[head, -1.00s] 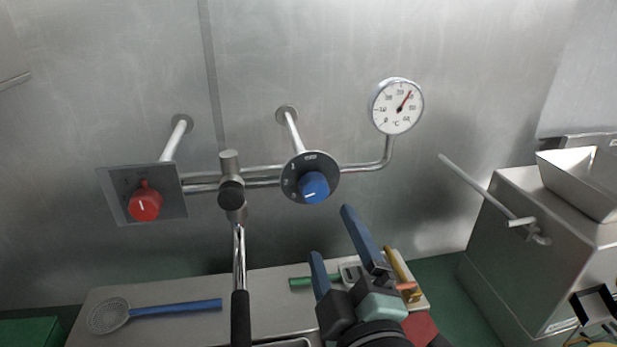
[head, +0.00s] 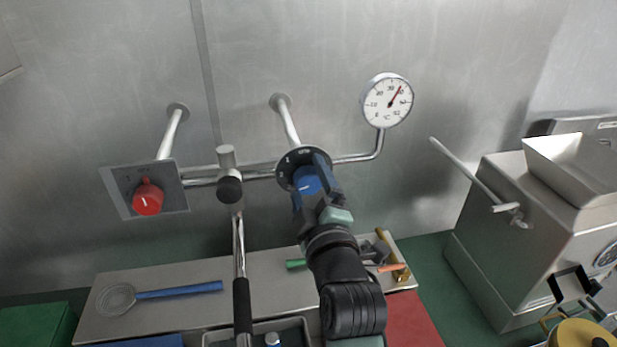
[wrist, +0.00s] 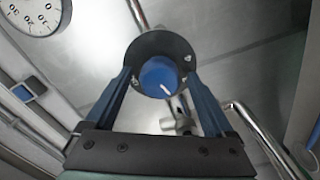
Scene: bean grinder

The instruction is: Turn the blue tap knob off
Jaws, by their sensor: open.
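The blue tap knob (head: 306,181) sits on a round dark dial plate (head: 284,172) on the pipe at the wall. It also shows in the wrist view (wrist: 159,77), with a white pointer line towards its lower right. My gripper (head: 312,190) is open, with its blue fingers on either side of the knob in the head view. In the wrist view the fingers (wrist: 160,98) flank the knob with gaps visible. I cannot tell whether either finger touches it. The gripper hides part of the dial's right side.
A red knob (head: 147,197) on a square plate is at the left. A tap with a black handle (head: 230,190) stands between the knobs. A round thermometer (head: 387,101) is at the upper right. A shelf (head: 160,275) holding a blue-handled strainer (head: 180,290) lies below. A steel machine (head: 510,240) stands right.

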